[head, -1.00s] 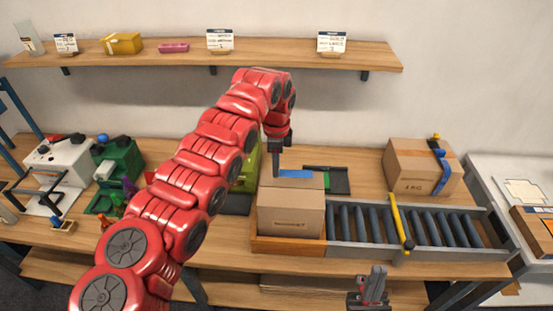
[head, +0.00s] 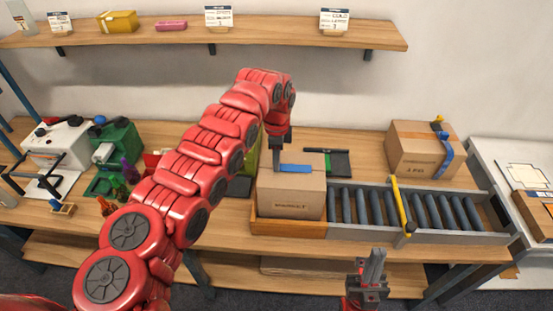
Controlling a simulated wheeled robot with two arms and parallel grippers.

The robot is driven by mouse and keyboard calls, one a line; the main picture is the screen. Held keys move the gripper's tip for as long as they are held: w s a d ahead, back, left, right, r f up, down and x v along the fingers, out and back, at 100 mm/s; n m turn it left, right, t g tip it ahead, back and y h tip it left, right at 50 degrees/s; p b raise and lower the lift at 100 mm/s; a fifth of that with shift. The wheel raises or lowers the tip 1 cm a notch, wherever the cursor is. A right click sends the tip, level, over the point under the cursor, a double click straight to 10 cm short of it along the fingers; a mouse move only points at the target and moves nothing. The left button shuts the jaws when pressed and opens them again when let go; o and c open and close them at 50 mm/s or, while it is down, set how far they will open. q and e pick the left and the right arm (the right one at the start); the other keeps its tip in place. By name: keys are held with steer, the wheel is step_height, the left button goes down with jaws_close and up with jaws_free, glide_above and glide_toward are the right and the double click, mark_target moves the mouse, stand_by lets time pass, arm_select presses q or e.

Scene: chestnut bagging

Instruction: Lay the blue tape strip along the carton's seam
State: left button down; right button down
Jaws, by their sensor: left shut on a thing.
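The carton (head: 291,198) stands upright in a wooden-edged tray at the left end of the roller conveyor. The blue tape strip (head: 294,169) is at the carton's top face, near its middle; I cannot tell whether it touches the cardboard. My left gripper (head: 278,163) points down over the carton's top and is shut on the strip's left end. My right gripper (head: 375,262) is in front of the table, below the conveyor and away from the carton. The gap between its fingers cannot be made out.
The roller conveyor (head: 366,207) runs right from the carton, with a yellow bar (head: 401,204) across it. Green and white machines are at left. A shelf (head: 180,37) hangs above.

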arm_select(q)
steer(key=shift+b, duration=0.45)
stand_by(0.3)
steer(key=c, duration=0.6)
jaws_free()
steer(key=shift+r+p, duration=0.4)
steer(key=shift+r, duration=3.05)
